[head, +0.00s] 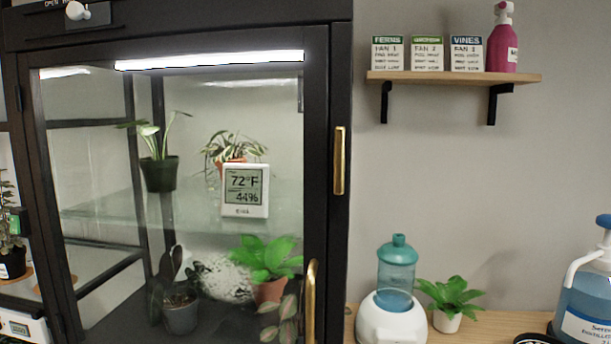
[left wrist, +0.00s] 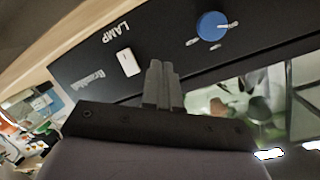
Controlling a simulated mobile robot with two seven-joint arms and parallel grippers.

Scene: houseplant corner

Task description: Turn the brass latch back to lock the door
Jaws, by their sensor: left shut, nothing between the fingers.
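The brass latch (head: 339,160) is a long upright bar on the dark right-hand post of the glass-fronted plant cabinet, beside the door edge. It stands vertical. The cabinet door (head: 316,190) has a dark frame and a large pane, and looks closed against the post. A brass door handle (head: 310,300) is lower down on the door frame. My left gripper (left wrist: 160,70) shows only in the left wrist view. Its fingers are together and empty, in front of a dark panel; the latch is not seen there. My right gripper is in neither view.
The dark panel in the left wrist view carries a white LAMP switch (left wrist: 128,62) and a blue knob (left wrist: 212,26). A thermometer display (head: 245,190) is on the pane. A wall shelf (head: 450,77) and a teal-topped humidifier (head: 392,318) are right of the cabinet.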

